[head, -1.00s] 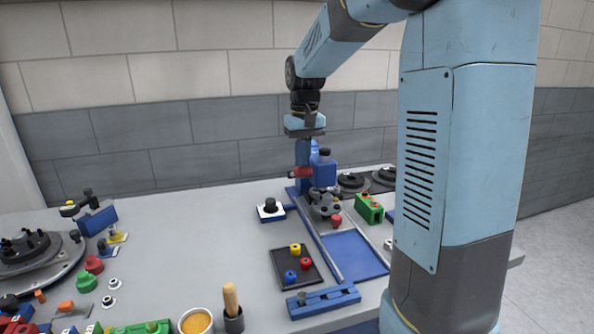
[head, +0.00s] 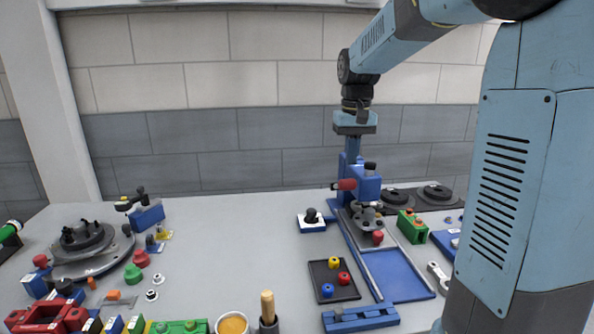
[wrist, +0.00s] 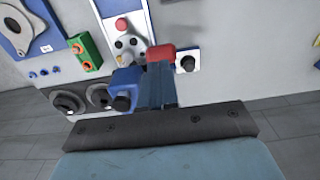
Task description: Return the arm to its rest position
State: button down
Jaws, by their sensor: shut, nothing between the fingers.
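My gripper (head: 352,148) hangs pointing down from my raised, bent arm, over the back of the blue fixture on the table. Its narrow blue fingers are together and hold nothing; they also show in the wrist view (wrist: 158,80), beyond a dark bar. In the head view the fingers overlap the blue upright of the clamp fixture (head: 368,187); I cannot tell whether they touch it. The fixture's red part (head: 345,184) is close by the fingertips, and shows beside them in the wrist view (wrist: 160,53).
A black tray (head: 318,267) with coloured pegs is in front. A round turntable (head: 60,265) is at left. A wall stands behind the table.

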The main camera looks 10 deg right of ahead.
jog(key=s+f+t, duration=0.1)
jog(key=s+t, duration=0.4)
jog(key=s, duration=2)
jog(key=shift+s+a, duration=0.15)
jog(key=shift+s, duration=0.05)
